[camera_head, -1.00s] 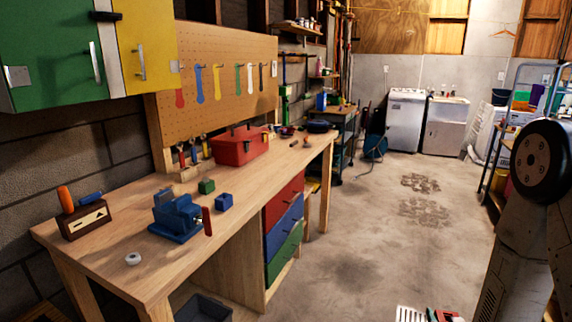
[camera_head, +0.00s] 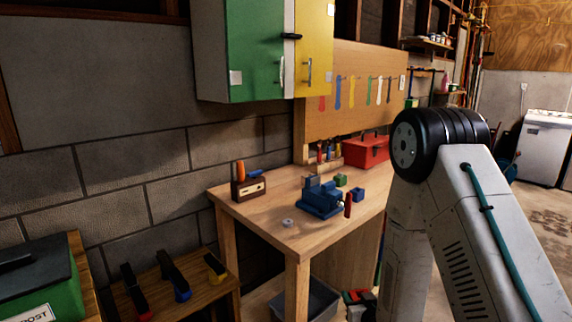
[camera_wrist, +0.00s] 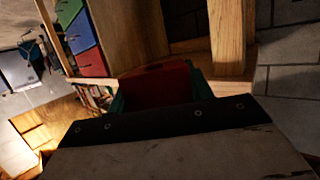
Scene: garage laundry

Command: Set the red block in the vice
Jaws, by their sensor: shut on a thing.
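The blue vice (camera_head: 322,202) stands on the wooden workbench (camera_head: 262,218) near its front corner, with a red handle on its right side. In the wrist view the red block (camera_wrist: 155,88) sits between the green fingers of my gripper (camera_wrist: 160,78), which is shut on it. My wrist's dark body hides the lower part of the block. In the head view my arm stands at the right, and the gripper and red block do not show there. The gap between the vice's jaws is too small to judge.
A green block (camera_head: 341,180) and a blue block (camera_head: 359,194) lie beside the vice. A white ring (camera_head: 288,222) and a wooden tool holder (camera_head: 248,189) are on the left of the bench. A red toolbox (camera_head: 366,151) stands farther back. A low shelf (camera_head: 200,281) is left of the bench.

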